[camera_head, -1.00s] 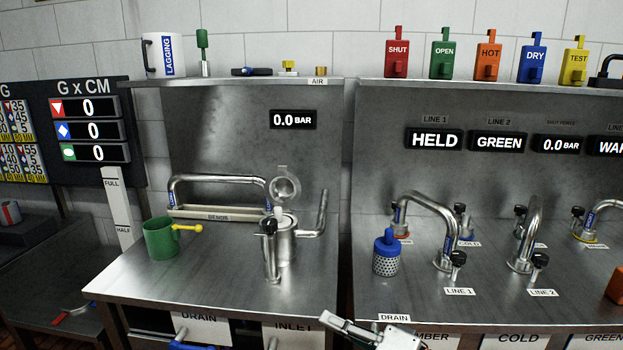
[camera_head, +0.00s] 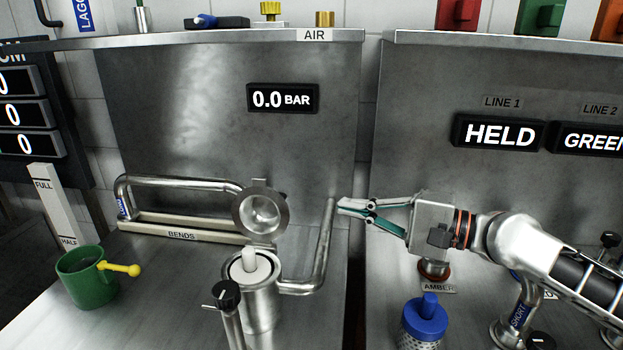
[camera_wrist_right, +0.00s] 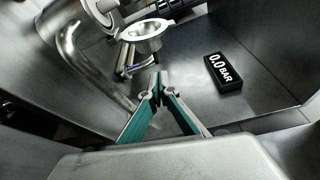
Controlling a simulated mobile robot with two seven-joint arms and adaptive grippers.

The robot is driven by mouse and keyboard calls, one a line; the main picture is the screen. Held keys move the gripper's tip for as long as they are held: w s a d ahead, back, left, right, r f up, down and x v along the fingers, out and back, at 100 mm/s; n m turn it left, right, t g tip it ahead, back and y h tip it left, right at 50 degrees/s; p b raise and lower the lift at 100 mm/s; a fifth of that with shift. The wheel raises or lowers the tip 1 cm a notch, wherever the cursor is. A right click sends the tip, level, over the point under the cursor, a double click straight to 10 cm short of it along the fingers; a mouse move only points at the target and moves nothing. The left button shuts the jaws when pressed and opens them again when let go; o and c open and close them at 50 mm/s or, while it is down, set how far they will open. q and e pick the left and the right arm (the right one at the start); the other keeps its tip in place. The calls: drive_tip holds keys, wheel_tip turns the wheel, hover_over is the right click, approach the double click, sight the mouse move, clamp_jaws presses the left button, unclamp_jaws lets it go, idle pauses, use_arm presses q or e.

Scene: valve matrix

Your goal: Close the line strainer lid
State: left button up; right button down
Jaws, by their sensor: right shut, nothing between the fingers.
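The line strainer (camera_head: 262,305) is a steel pot on the left bench with a white insert (camera_head: 250,266) showing in its open mouth. Its round lid (camera_head: 261,211) stands raised on the far side, its hollow face towards me. The lid also shows in the right wrist view (camera_wrist_right: 144,35), beyond the fingertips. My right gripper (camera_head: 342,206) comes in from the right, shut and empty. Its teal fingers point left, to the right of the lid and apart from it. They also show in the right wrist view (camera_wrist_right: 158,92). My left gripper is not in view.
A steel pipe (camera_head: 325,250) rises between the strainer and my right gripper. A black-knobbed valve (camera_head: 227,295) stands in front of the strainer. A green mug (camera_head: 88,283) is at the left, a bends rack (camera_head: 180,230) behind, and a blue-topped basket (camera_head: 425,320) at the right.

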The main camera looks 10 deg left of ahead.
drive_tip(key=x, duration=1)
drive_tip(key=shift+w+r, duration=0.2)
drive_tip(key=shift+s, duration=0.1)
